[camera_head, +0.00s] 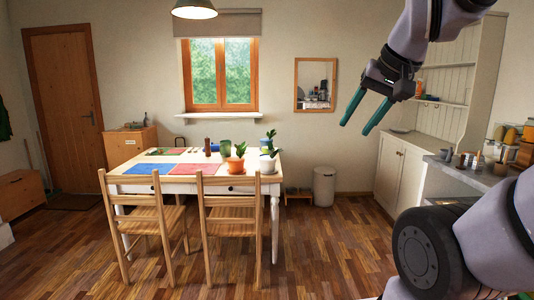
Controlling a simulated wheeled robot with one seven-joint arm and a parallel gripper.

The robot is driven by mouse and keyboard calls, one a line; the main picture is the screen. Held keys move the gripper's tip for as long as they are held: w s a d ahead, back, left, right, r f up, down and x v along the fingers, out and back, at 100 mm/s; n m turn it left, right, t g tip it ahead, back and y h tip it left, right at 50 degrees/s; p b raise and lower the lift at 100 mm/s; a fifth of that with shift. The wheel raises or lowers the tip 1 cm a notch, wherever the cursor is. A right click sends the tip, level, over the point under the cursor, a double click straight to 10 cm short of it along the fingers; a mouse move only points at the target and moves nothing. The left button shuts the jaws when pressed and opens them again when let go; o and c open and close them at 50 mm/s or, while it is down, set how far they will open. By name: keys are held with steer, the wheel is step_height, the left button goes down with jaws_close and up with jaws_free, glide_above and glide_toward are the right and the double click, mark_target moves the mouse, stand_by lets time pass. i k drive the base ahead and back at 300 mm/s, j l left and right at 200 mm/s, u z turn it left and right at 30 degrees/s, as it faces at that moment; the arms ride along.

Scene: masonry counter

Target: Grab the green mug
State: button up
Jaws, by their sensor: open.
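A green, cup-shaped vessel (225,148) stands upright on the far part of the white dining table (188,188). It looks like the green mug, but it is too small in the picture to make out a handle. My gripper (355,127) is raised in the air at the upper right, with its two green fingers apart and nothing between them. It is well to the right of the vessel and not touching anything.
Two wooden chairs (230,207) stand at the table's near side. Potted plants (236,165) stand close to the green vessel. Several small vessels sit on the masonry counter (466,176) at right. Wooden floor (325,240) is clear right of the table.

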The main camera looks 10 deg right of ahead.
mark_target(268, 152)
steer(key=i+l+z, duration=0.25)
steer(key=i+z, duration=0.2)
steer(key=i, duration=0.2)
steer(key=i+z, duration=0.4)
steer(key=i, duration=0.25)
steer(key=i+u, duration=0.1)
steer(key=i, duration=0.45)
steer(key=i+l+u, duration=0.1)
steer(key=i, duration=0.4)
steer(key=i+l+u, duration=0.1)
steer(key=i, duration=0.45)
steer(key=i+j+u, duration=0.1)
steer(key=i+u, duration=0.65)
steer(key=u, duration=0.15)
steer(key=i+l+u, duration=0.15)
steer(key=i+u, duration=0.45)
